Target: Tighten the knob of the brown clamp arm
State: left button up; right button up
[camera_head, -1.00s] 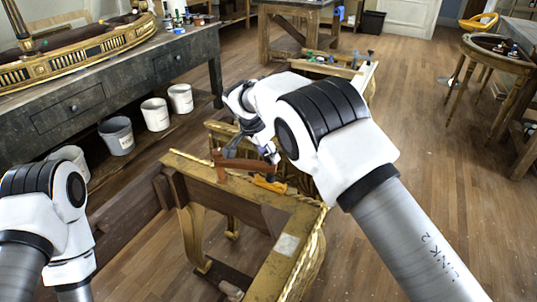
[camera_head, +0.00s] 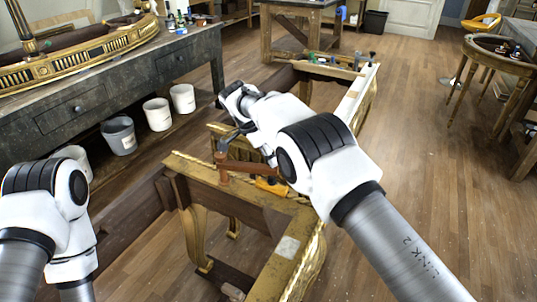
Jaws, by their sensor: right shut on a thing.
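The brown clamp arm (camera_head: 243,166) stands on the near corner of the gilt console frame (camera_head: 188,163), with its upright post (camera_head: 222,168) at the left end. My right gripper (camera_head: 225,142) comes in from the right above this post. It is shut on the knob at the post's top, and its fingers mostly hide the knob. My left arm shows at the lower left, but its gripper is out of view.
An orange clamp piece (camera_head: 270,187) lies on the frame just right of the brown arm. A grey workbench (camera_head: 110,84) with buckets beneath stands at the left.

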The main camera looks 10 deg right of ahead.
jog(key=shift+w+r, duration=0.1)
jog(key=shift+r, duration=0.15)
jog(key=o, duration=1.1)
jog(key=shift+o, duration=0.2)
jog(key=shift+s, duration=0.2)
jog(key=shift+a, duration=0.1)
jog(key=shift+a+r, duration=0.15)
jog(key=shift+r, duration=0.25)
jog(key=v, duration=0.6)
jog(key=shift+r, duration=0.25)
jog(key=shift+s+a, duration=0.1)
jog(key=shift+a, duration=0.05)
